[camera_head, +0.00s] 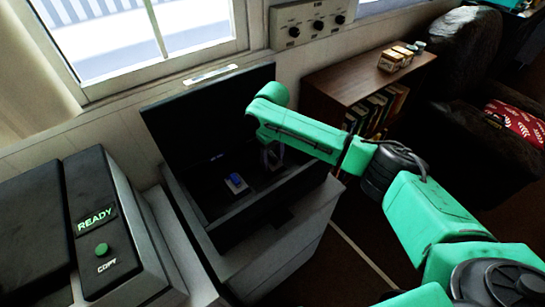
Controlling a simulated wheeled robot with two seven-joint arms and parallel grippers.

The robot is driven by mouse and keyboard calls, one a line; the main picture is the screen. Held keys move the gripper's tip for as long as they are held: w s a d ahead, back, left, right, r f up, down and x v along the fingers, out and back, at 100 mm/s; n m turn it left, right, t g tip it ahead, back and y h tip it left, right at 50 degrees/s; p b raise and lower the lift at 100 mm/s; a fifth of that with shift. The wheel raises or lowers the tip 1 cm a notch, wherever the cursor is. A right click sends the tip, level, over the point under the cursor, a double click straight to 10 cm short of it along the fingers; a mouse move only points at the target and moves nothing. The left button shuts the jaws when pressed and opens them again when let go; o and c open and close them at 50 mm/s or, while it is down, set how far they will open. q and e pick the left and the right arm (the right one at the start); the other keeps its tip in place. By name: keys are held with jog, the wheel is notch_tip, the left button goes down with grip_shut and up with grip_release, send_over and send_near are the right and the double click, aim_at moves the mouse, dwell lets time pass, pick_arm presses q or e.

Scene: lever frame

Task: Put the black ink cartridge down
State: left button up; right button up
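My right gripper (271,158) reaches down into the open dark printer (262,207), in front of its raised lid (190,120). The gripper is small and in shadow, so I cannot tell whether its fingers are open or shut. I cannot make out a black ink cartridge against the dark interior. A small pale block with a blue top (236,181) sits inside the printer, to the left of the gripper and apart from it. My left gripper is not in view.
A copier (130,240) with a lit READY sign and green button stands at left. A wooden shelf (335,88) holds books, with small boxes (396,58) on top. A dark armchair (460,100) is at right. A control panel (312,22) hangs on the wall.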

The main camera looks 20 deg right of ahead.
aim_at(272, 155)
jog(key=o, duration=0.4)
jog(key=shift+w, duration=0.2)
jog(key=shift+s+r, duration=0.1)
jog(key=shift+r, duration=0.1)
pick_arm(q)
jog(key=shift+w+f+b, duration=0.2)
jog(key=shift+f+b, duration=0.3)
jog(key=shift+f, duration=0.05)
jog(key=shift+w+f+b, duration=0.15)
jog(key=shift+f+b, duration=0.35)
pick_arm(e)
notch_tip(272, 155, up, 12)
jog(key=shift+f, duration=0.1)
